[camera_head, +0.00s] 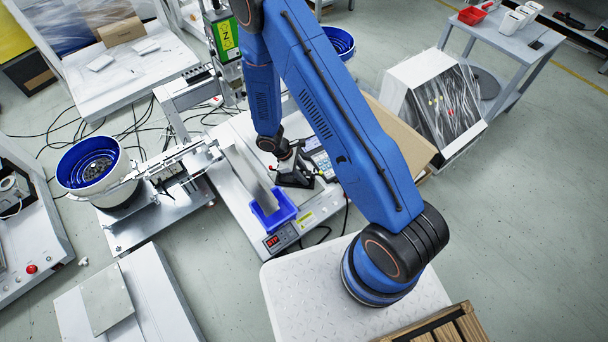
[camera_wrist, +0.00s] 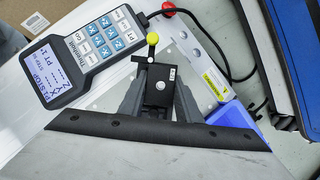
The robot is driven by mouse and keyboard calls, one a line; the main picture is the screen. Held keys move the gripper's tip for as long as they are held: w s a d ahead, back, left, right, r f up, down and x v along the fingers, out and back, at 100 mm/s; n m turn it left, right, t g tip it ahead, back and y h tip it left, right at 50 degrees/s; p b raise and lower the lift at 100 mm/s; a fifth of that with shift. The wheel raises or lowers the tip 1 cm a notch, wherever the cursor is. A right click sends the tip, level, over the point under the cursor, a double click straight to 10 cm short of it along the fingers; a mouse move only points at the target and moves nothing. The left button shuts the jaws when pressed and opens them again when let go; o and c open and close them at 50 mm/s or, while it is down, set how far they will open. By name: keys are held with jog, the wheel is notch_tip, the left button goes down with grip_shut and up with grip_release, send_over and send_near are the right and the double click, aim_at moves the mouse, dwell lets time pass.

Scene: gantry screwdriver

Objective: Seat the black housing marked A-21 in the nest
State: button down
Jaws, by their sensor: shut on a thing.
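My gripper (camera_head: 293,172) is low over the pale work table, beside an upright grey panel. In the wrist view, my gripper (camera_wrist: 158,92) has its dark fingers on both sides of a black block (camera_wrist: 160,85) with a small white mark, which looks like the housing. The mark is too small to read. A black clamp-like part with a yellow knob (camera_wrist: 152,39) is right beyond the block. I cannot make out the nest, or whether the block touches it. The panel's black edge (camera_wrist: 90,123) hides the lower part of my gripper.
The grey panel (camera_head: 248,178) stands close to the left of my gripper. A blue tray (camera_head: 273,213) lies at the table's near end. A keypad pendant (camera_wrist: 92,52) lies close by. A red button (camera_wrist: 168,9) and black cable are beyond. A bowl feeder (camera_head: 95,170) stands left.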

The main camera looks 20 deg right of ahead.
jog(key=shift+s+d+f, duration=0.1)
jog(key=shift+d+f, duration=0.05)
jog(key=shift+f, duration=0.5)
dwell(1.3)
jog(key=c, duration=1.6)
grip_release()
jog(key=o, duration=0.4)
jog(key=shift+d, duration=0.15)
jog(key=shift+a, duration=0.2)
jog(key=shift+w+a+r, duration=0.2)
jog(key=shift+a+r, duration=0.15)
jog(key=shift+r, duration=0.1)
jog(key=v, duration=1.7)
jog(key=shift+d+r, duration=0.35)
